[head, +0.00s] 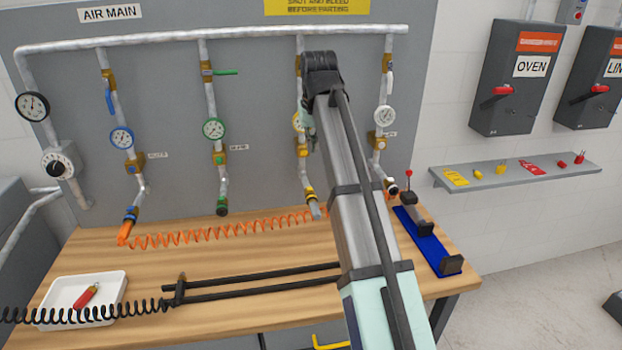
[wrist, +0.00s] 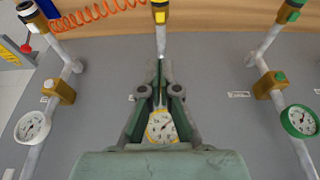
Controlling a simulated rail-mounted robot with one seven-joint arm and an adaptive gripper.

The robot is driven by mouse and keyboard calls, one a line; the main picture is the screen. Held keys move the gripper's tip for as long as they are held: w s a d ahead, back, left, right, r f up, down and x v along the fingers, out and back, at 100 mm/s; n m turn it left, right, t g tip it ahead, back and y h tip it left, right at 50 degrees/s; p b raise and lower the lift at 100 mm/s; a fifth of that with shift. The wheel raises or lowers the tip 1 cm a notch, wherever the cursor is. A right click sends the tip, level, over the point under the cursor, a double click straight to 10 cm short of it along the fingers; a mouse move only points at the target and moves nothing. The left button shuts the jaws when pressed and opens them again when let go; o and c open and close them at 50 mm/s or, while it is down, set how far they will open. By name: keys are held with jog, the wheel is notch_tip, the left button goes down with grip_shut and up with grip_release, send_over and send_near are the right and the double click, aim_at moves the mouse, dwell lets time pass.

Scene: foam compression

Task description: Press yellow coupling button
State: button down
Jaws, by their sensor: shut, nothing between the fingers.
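The yellow coupling (head: 310,193) is at the lower end of the third pipe drop, just above the bench. In the wrist view its yellow button (wrist: 159,17) faces me near the top edge. My gripper (wrist: 160,64) is shut and empty, with its tips over the yellow drop's pipe, apart from the button in the picture. Whether the tips touch the pipe cannot be told. The yellow-rimmed gauge (wrist: 162,126) shows between my finger links. In the head view my arm hides most of the gripper and part of this drop.
Neighbouring drops carry a green gauge (head: 213,128), a blue gauge (head: 122,138) and a white gauge (head: 384,115). An orange coiled hose (head: 215,232) runs along the bench (head: 215,262). A white tray (head: 112,284) and a blue stand (head: 425,240) are on it.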

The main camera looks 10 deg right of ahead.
aim_at(310, 188)
jog(key=shift+f, duration=0.15)
jog(key=p+x, duration=0.1)
jog(key=x, duration=0.3)
jog(key=p+x, duration=0.2)
jog(key=x, duration=0.2)
jog(key=p+x, duration=0.1)
jog(key=x, duration=0.3)
jog(key=shift+s+f, duration=0.3)
jog(key=shift+f, duration=0.05)
jog(key=shift+f+p, duration=0.35)
jog(key=shift+f, duration=0.2)
jog(key=shift+w, duration=0.1)
jog(key=shift+f, duration=0.1)
